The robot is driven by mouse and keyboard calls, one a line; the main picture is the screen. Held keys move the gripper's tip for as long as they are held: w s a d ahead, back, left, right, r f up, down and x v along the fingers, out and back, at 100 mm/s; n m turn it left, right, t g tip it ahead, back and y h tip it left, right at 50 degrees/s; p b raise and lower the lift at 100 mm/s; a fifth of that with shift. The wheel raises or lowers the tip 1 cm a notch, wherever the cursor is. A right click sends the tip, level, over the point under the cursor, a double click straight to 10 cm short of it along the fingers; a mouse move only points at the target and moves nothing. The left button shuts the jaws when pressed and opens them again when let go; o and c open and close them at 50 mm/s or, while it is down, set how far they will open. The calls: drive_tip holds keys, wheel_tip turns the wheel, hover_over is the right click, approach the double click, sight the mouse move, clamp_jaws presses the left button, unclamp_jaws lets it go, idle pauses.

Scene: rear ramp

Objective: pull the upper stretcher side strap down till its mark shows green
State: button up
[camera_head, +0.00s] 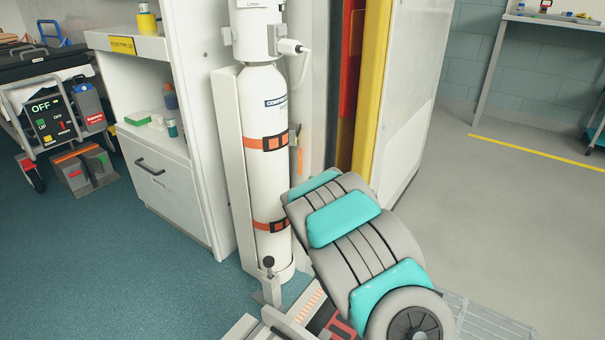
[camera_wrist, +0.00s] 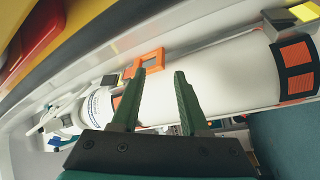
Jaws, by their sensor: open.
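A white gas cylinder (camera_head: 262,185) stands upright in a white bracket and carries an upper orange and black strap (camera_head: 268,143) and a lower one (camera_head: 270,226). A thin orange piece (camera_head: 299,156) hangs just right of the upper strap. In the wrist view the cylinder (camera_wrist: 215,80) lies across the picture, with one strap (camera_wrist: 298,68) at the right. An orange loop (camera_wrist: 149,61) shows by my left fingertip. My gripper (camera_wrist: 160,74) is open and empty, its fingers over the cylinder. In the head view my arm hides it. I cannot make out the mark's colour.
A white cabinet (camera_head: 160,190) stands left of the cylinder. A wheeled stretcher with a control panel (camera_head: 52,115) is at the far left. A yellow-edged door post (camera_head: 372,90) rises behind my arm. The grey floor (camera_head: 490,210) at right is open.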

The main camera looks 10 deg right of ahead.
sight(300, 162)
drive_tip(key=d+x, duration=0.1)
drive_tip(key=x, duration=0.5)
drive_tip(key=shift+w+a, duration=0.25)
drive_tip(key=shift+a, duration=0.3)
drive_tip(key=shift+r, duration=0.1)
drive_tip(key=shift+c, duration=0.2)
clamp_jaws()
drive_tip(key=shift+a, duration=0.1)
idle(0.5)
